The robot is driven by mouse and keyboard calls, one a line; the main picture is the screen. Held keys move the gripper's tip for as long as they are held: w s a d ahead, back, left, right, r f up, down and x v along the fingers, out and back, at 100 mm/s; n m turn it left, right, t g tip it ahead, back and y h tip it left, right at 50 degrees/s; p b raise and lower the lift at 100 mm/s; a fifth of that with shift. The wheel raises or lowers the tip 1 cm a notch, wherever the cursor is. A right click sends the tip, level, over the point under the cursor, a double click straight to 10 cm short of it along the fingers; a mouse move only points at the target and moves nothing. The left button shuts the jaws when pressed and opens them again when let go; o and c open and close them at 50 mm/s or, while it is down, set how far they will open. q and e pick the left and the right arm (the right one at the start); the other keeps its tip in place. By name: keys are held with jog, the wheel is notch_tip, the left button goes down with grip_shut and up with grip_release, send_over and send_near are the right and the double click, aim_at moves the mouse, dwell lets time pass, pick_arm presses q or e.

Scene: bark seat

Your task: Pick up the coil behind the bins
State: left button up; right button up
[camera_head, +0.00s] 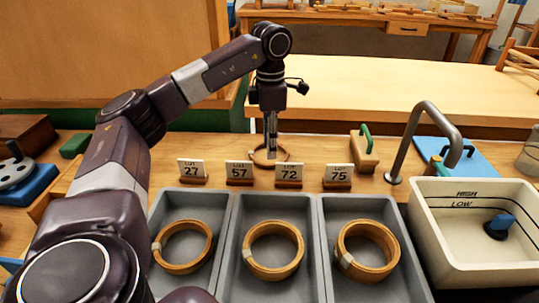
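A wooden coil (284,155) lies on the bench behind the bins, partly hidden by my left gripper and the lot cards. My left gripper (271,150) points straight down at this coil, its fingertips low at the ring. The fingers look close together from this side; I cannot tell whether they grip the ring. Three grey bins stand in front: left (229,216), middle (314,222) and right (401,240). Each holds one coil: left (178,267), middle (270,273) and right (368,274). My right gripper is not in view.
Cards marked 27 (192,168), 57 (239,170), 72 (289,172) and 75 (338,172) stand between the bins and the rear coil. At right are a wooden block with a green handle (365,158), a curved tap (407,140) and a white basin (440,235).

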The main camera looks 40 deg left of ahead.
aim_at(269, 164)
pick_arm(q)
jog(key=f, duration=0.3)
jog(key=f+b, duration=0.1)
jog(key=f, duration=0.1)
jog(key=shift+a+f, duration=0.25)
jog(key=shift+f, duration=0.05)
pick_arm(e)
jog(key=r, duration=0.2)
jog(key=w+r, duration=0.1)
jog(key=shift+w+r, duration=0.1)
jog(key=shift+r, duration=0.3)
pick_arm(q)
grip_shut()
